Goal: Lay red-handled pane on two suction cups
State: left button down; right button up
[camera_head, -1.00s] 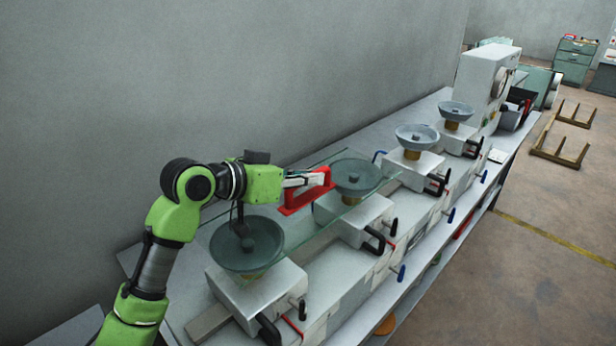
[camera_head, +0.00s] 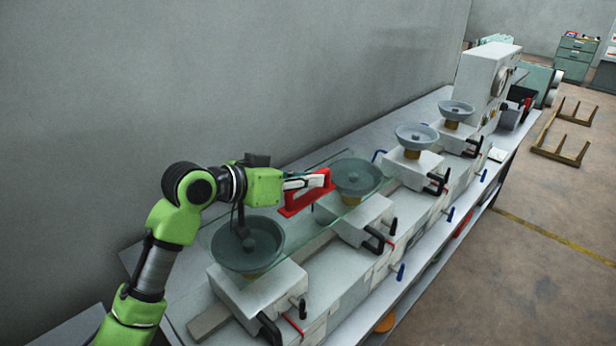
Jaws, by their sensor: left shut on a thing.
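A clear glass pane (camera_head: 308,216) with a red handle (camera_head: 292,208) lies level over the two nearest suction cups. The near cup (camera_head: 262,258) and the second cup (camera_head: 357,178) show through the glass, each on a white block. I cannot tell whether the glass touches the cups or hovers just above them. My left gripper (camera_head: 312,182) is shut on the red handle from the left. Its fingertips are partly hidden by the handle. My right gripper does not show.
Two more grey cups, a third (camera_head: 416,135) and a fourth (camera_head: 456,110), stand uncovered farther along the bench. A white machine (camera_head: 486,84) stands at the far end. Black and blue levers line the front edge. A grey wall is behind the bench.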

pick_arm(q)
jog(key=shift+r, duration=0.25)
jog(key=c, duration=2)
grip_release()
jog(key=shift+s, duration=0.1)
jog(key=shift+f, duration=0.1)
